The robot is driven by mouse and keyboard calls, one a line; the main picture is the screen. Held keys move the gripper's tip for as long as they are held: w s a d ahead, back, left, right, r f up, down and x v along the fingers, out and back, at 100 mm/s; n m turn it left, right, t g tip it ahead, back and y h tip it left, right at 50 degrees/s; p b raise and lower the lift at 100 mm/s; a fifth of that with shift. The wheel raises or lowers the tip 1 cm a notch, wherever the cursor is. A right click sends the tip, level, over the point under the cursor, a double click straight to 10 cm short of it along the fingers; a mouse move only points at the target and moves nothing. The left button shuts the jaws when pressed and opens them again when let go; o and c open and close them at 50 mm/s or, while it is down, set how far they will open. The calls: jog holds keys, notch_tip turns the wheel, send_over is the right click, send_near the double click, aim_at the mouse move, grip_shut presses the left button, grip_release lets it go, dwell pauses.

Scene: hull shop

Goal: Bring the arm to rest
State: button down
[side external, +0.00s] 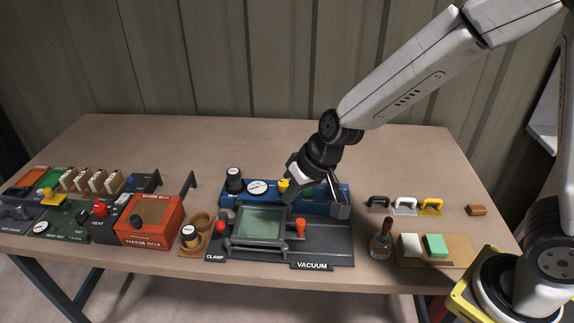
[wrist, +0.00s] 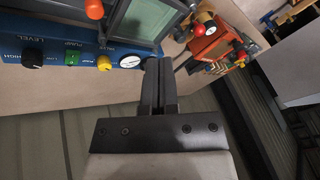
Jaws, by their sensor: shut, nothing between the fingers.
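My gripper (side external: 291,193) hangs from the arm above the rear part of the vacuum station in the side view. In the wrist view its dark fingers (wrist: 158,68) are together with nothing between them. Their tips appear close to the gauge on the blue panel and the frame of the vacuum bed, but I cannot tell the height between them. The arm reaches in from the upper right, bent down at the wrist.
The vacuum station (side external: 330,247) has a blue panel with a gauge (side external: 258,187). An orange warm box (side external: 150,220) stands to the left. A brush (side external: 381,240) and several handled tools (side external: 404,205) are on the right. The back of the table (side external: 240,140) is clear.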

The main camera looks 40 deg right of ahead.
jog(key=s+d+f+g+h, duration=0.1)
jog(key=s+d+f+h, duration=0.1)
jog(key=s+d, duration=0.9)
jog(key=d+h, duration=0.1)
jog(key=d, duration=0.1)
jog(key=shift+d+n+g, duration=0.3)
jog(key=shift+d+g, duration=0.05)
jog(key=shift+g, duration=0.05)
